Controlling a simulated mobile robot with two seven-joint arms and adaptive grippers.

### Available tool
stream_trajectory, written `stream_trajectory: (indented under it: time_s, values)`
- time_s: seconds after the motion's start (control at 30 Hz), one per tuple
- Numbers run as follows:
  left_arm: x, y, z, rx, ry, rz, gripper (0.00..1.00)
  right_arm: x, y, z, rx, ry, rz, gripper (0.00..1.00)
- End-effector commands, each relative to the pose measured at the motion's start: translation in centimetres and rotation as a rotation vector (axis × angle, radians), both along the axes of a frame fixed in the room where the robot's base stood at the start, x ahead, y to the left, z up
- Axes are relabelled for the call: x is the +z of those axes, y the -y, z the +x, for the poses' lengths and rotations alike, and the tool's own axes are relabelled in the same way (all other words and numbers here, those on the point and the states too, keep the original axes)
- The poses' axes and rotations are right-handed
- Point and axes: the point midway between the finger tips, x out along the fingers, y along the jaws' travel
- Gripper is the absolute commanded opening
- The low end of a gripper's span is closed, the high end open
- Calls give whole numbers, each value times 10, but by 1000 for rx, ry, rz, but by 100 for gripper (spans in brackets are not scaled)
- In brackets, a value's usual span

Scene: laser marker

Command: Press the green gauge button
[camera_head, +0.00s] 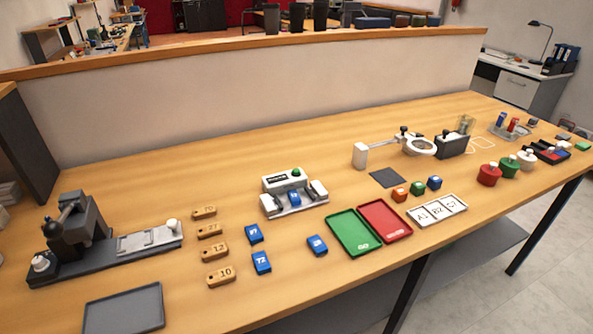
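The gauge (277,183) is a small white and grey device with a dark display, standing near the middle of the table. Its round green button (296,172) sits on top of the housing at the right and is uncovered. A blue block (294,198) sits between the light jaws on the gauge's base. Neither of my grippers shows in this view, and nothing touches the button.
Wooden numbered tags (214,250) and blue blocks (261,262) lie left and in front of the gauge. A green tray (345,221) and red tray (392,208) lie to its right. A dark lever device (78,232) stands at left. A low wall (250,92) runs behind.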

Motion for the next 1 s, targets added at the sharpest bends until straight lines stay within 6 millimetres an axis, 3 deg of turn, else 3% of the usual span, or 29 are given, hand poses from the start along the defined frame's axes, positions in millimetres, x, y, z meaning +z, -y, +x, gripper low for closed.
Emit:
stream_trajectory:
  time_s: [0.03,0.13,1.0]
  values:
    - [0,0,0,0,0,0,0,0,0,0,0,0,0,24]
    - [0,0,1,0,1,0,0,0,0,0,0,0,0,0]
    - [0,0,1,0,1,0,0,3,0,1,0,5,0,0]
